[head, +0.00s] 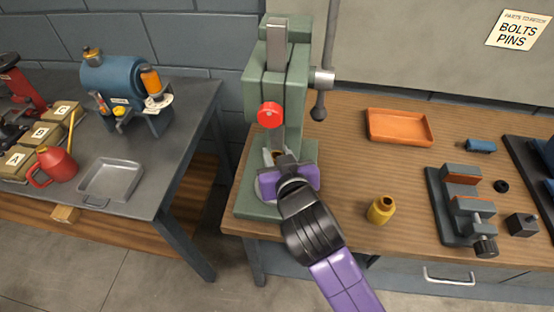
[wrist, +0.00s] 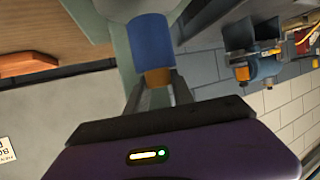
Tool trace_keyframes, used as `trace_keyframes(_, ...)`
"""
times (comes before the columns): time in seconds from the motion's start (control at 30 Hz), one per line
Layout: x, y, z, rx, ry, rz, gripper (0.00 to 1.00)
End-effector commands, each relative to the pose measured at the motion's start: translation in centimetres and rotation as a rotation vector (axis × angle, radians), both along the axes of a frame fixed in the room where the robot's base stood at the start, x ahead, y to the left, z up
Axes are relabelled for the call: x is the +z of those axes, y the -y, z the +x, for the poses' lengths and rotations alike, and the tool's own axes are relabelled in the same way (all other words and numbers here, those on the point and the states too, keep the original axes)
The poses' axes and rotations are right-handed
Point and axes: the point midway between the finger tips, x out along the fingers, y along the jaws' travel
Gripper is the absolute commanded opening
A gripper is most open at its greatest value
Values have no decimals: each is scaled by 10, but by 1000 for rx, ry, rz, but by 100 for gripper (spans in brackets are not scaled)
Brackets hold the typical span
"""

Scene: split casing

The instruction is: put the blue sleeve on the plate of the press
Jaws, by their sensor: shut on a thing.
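The blue sleeve (wrist: 152,42) shows in the wrist view, with an orange-brown end (wrist: 158,78) between my fingers. My gripper (wrist: 157,88) is shut on that end. In the head view my gripper (head: 275,157) is in front of the green press (head: 283,90), below its red knob, and hides the blue part. The round grey plate (head: 265,194) of the press is partly covered by my gripper. In the wrist view the sleeve's far end overlaps a pale grey round surface (wrist: 122,6). I cannot tell whether they touch.
A yellow-brown bottle-shaped part (head: 380,209) stands on the wooden bench, right of my arm. An orange tray (head: 399,127), a blue cylinder (head: 481,146) and a vise (head: 465,205) are farther right. The press's lever (head: 327,60) hangs at its right side.

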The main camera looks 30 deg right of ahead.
Motion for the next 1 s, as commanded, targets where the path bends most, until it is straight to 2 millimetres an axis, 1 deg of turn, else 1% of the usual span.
trace_keyframes(0.1,-14,0,-1,1,0,-2,0)
trace_keyframes(0.2,-22,0,0,1,2,-1,0)
trace_keyframes(0.63,-27,0,0,1,4,-1,0)
trace_keyframes(0.67,-29,0,-1,0,-2,0,34)
trace_keyframes(0.73,-29,0,-1,0,-2,0,48)
trace_keyframes(0.77,-29,0,-1,0,-2,0,50)
trace_keyframes(1.0,-29,0,-1,0,-2,0,50)
